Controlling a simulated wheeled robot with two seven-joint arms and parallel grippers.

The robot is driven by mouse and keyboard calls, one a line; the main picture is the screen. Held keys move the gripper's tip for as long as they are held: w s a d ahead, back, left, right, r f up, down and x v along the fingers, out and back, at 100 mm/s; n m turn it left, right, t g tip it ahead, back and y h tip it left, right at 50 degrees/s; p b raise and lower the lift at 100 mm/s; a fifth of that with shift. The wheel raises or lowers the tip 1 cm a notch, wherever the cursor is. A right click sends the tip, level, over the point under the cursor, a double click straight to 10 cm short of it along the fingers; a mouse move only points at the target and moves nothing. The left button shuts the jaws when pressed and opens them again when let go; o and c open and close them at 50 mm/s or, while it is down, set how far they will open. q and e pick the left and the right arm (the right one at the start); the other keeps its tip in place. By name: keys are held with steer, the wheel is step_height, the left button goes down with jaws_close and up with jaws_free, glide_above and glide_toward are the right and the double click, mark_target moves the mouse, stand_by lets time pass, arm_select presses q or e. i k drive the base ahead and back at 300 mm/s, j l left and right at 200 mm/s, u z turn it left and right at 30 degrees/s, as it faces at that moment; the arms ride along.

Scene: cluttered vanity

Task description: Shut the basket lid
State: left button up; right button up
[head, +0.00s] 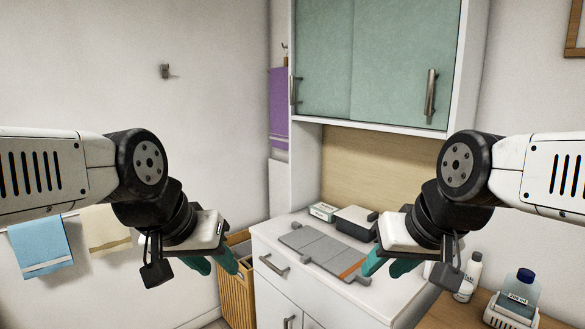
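A tan slatted basket (236,300) stands on the floor at the left side of the white cabinet. My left gripper and the cabinet cover parts of it, and I cannot make out its lid or how far it is open. My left gripper (219,268) has teal fingers spread apart with nothing between them; in the picture it overlaps the basket's upper left. My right gripper (381,271) also has its teal fingers apart and empty, in front of the counter's right part.
The white cabinet (272,242) bears a grey flat panelled object (315,248), a dark-topped box (352,222) and a small pale green box (322,211). Towels (40,245) hang at left.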

mark_target(279, 171)
steer(key=i+j, duration=0.3)
steer(key=i+j+z, duration=0.15)
steer(key=i+j, duration=0.45)
steer(key=j, duration=0.25)
steer(key=i+j+z, duration=0.1)
steer(key=i+j, duration=0.2)
steer(key=i+j+z, duration=0.1)
steer(key=i+j, duration=0.2)
steer(key=j, duration=0.25)
steer(key=i+j, duration=0.25)
steer(key=j, duration=0.2)
steer(key=i+z, duration=0.1)
steer(key=i, duration=0.3)
